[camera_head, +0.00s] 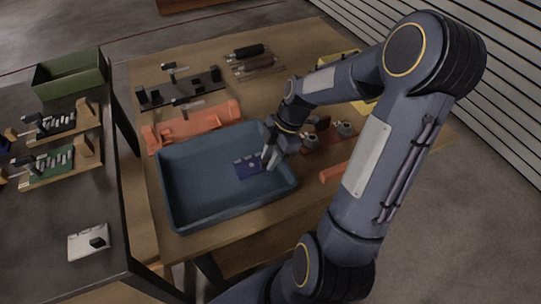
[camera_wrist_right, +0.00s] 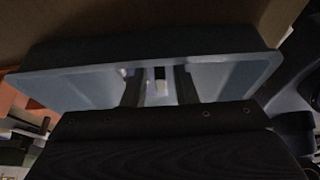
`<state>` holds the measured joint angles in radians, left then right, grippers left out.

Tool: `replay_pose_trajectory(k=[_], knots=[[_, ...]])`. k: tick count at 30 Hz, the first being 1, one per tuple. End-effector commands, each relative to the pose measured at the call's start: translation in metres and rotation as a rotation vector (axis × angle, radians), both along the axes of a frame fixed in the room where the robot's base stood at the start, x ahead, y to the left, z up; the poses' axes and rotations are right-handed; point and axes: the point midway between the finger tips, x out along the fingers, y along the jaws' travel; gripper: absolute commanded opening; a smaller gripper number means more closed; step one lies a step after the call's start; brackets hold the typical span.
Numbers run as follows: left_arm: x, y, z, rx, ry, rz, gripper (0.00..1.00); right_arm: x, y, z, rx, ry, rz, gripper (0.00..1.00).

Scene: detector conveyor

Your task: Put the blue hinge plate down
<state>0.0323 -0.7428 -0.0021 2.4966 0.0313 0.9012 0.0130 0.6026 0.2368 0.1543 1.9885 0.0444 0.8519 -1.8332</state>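The blue hinge plate (camera_head: 249,167) is a small dark blue plate with lighter marks along its upper edge. It lies in the right part of the blue tray (camera_head: 176,208), low near the floor; I cannot tell if it lies fully flat. My right gripper (camera_head: 270,159) reaches down into the tray, with its fingertips just at the plate's right side. In the right wrist view the two dark fingers (camera_wrist_right: 159,88) stand apart, with pale tray surface and a small dark and white detail between them. The plate is not clearly seen there. My left gripper is not in view.
Orange brackets (camera_head: 193,122) lie behind the tray, and a black fixture plate (camera_head: 180,88) behind them. Reddish parts stand right of the tray under my arm. A side table at the left holds a green bin (camera_head: 70,75), board fixtures and a white card (camera_head: 88,241).

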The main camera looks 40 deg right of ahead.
Motion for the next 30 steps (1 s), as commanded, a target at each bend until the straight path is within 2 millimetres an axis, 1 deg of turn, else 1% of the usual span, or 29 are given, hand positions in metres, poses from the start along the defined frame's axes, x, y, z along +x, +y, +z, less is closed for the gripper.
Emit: replay_pose_trajectory(k=[9,12,14,17,24,27,30], knots=[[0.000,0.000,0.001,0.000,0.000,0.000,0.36,0.000,0.000,0.001,0.000,0.000,0.000,0.32],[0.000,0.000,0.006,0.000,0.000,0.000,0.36,0.000,0.000,0.007,0.000,-0.001,0.000,0.32],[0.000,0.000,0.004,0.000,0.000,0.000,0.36,0.000,-0.004,0.012,-0.002,-0.003,-0.002,0.32],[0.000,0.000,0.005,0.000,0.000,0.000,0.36,-0.002,-0.011,0.029,-0.003,-0.004,-0.003,0.32],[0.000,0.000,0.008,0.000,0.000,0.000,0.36,-0.006,-0.031,0.078,-0.004,-0.005,-0.002,0.32],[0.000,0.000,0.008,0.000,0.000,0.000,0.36,-0.008,-0.037,0.094,-0.002,-0.003,-0.002,0.32],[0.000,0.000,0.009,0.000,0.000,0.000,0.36,-0.009,-0.041,0.105,-0.001,-0.002,-0.001,0.32]])
